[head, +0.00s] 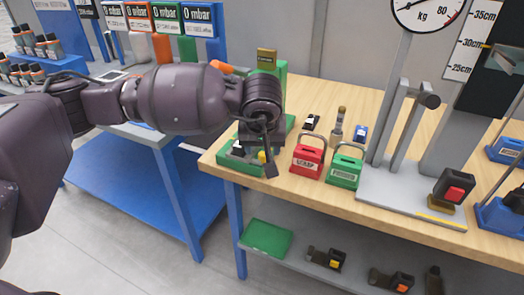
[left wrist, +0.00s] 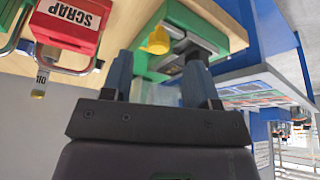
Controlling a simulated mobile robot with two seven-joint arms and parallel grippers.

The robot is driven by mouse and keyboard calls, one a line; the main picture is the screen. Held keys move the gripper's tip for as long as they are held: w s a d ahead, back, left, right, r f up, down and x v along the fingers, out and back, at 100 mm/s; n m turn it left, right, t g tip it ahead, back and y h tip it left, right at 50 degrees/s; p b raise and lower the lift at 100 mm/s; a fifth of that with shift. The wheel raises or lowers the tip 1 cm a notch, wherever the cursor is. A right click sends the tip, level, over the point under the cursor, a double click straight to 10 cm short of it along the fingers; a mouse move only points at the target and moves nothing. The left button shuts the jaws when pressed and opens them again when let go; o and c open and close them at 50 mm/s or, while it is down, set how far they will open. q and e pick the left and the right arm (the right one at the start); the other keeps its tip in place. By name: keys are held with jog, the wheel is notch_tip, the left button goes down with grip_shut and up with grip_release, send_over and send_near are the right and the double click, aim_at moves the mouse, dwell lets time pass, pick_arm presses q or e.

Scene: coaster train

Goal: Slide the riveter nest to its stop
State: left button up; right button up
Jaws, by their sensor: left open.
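The riveter is a green machine, its upright (head: 280,84) partly hidden behind my left arm, its green base (head: 228,160) at the table's front left corner. A grey metal nest (left wrist: 190,47) with a yellow knob (head: 262,157) sits on the base. The knob also shows in the left wrist view (left wrist: 157,40). My left gripper (head: 268,164) is above the base, close to the knob. In the left wrist view its two fingers (left wrist: 160,66) are apart, with the knob just beyond the gap. Contact cannot be told. My right gripper is not in view.
A red SCRAP padlock-shaped box (head: 308,163) and a green one (head: 344,171) stand right of the riveter. Further right is a grey stand with a kg dial (head: 428,12) and a red button (head: 455,192). A blue bench (head: 150,185) is at left.

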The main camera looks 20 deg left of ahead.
pick_arm(q)
jog(key=a+v, duration=0.1)
jog(key=v, duration=0.5)
jog(key=shift+s+d+r+p, duration=0.2)
jog(key=shift+d+r+p, duration=0.2)
jog(key=shift+d, duration=0.1)
